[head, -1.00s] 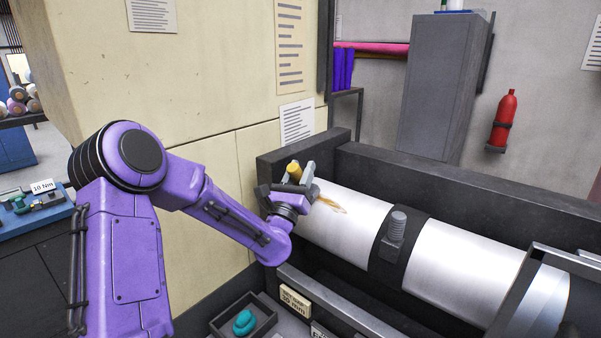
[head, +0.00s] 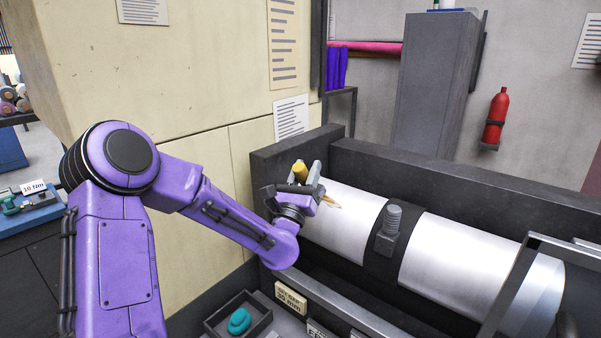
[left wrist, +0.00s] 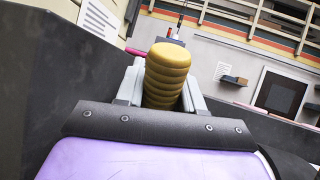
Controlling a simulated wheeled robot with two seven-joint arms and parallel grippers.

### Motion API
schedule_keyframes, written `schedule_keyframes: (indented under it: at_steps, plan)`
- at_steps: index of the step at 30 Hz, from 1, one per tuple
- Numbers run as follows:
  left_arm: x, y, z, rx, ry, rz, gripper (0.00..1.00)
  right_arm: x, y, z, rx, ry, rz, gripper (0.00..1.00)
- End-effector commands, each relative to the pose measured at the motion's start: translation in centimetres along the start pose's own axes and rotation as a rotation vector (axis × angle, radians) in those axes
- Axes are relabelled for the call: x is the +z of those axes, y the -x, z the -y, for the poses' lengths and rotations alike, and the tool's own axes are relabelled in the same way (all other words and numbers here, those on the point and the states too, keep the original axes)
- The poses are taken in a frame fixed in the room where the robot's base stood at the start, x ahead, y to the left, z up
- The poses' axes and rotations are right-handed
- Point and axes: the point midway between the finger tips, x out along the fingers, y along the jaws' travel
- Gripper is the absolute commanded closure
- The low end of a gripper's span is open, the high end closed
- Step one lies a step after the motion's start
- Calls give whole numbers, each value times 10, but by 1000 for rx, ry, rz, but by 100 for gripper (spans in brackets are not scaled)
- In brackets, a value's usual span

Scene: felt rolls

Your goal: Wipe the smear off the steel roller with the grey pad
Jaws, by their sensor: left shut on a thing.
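The steel roller (head: 345,228) lies in a dark frame, its bright surface crossed by a black band. A brown-yellow smear (head: 333,203) shows on its left section, right beside my left gripper (head: 305,180). That gripper is shut on a yellow ribbed handle (left wrist: 166,72), which also shows in the head view (head: 300,170) between the grey fingers. The grey pad itself is hidden, so I cannot tell whether it touches the roller. Part of the smear may be hidden behind the gripper. My right gripper is not in view.
The dark frame's end wall (head: 290,150) stands close behind the gripper, and its long back wall (head: 450,195) runs right. A grey bolted block (head: 388,230) sits on the black band. A tray (head: 262,318) with a teal item (head: 239,321) lies in front.

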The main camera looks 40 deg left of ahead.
Motion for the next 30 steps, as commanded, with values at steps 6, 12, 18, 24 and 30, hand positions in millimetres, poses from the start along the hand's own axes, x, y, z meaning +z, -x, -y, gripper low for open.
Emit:
schedule_keyframes:
  at_steps: [6,12,18,24,30]
  plan:
    - [1,1,5,0,-1,1,93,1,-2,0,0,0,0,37]
    - [0,1,5,0,-1,1,93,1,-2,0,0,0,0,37]
    - [-2,5,16,-1,0,1,93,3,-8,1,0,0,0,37]
    - [-2,9,30,-1,1,1,93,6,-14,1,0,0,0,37]
    - [-2,11,41,-1,0,1,93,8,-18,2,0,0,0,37]
